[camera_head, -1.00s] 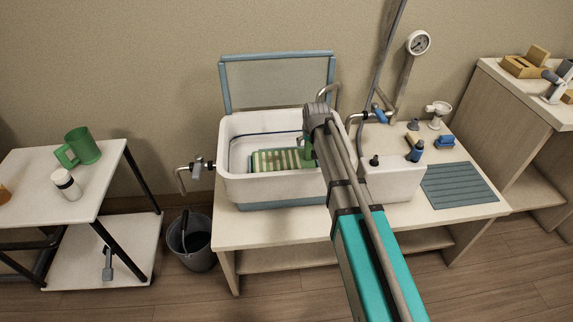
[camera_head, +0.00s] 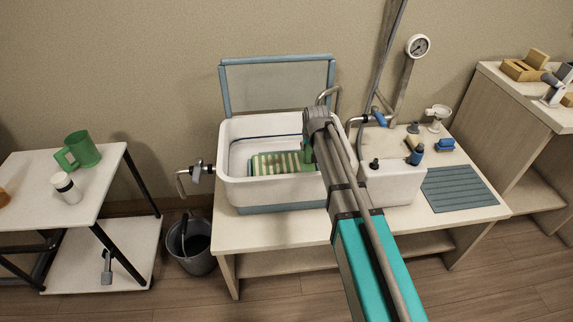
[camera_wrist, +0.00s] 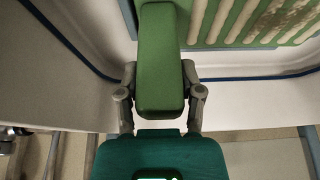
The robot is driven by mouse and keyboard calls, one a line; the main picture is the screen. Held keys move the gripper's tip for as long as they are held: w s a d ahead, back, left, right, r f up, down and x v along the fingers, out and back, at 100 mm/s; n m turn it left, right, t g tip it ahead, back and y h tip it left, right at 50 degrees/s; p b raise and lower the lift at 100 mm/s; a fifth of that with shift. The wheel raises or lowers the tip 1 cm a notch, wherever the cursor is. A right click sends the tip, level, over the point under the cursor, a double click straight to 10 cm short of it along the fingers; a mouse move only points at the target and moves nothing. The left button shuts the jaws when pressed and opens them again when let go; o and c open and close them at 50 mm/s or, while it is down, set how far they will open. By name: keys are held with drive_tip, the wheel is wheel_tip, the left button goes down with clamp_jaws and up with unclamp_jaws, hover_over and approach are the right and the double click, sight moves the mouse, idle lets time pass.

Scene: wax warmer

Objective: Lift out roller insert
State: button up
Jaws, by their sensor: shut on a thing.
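The roller insert (camera_head: 278,164) is a green frame with pale slats, lying low inside the white tub (camera_head: 231,191). In the wrist view, its slats (camera_wrist: 262,20) show at the upper right, with brownish marks on them. My gripper (camera_head: 307,153) reaches down into the tub at the insert's right end.
A raised blue-framed lid (camera_head: 278,84) stands behind the tub. A tap (camera_head: 195,172) sticks out at its left. A bucket (camera_head: 190,246) stands on the floor.

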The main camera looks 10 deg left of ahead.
clamp_jaws()
drive_tip(key=shift+r, duration=0.1)
wheel_tip(320, 180, up, 10)
drive_tip(key=p, duration=1)
idle(0.6)
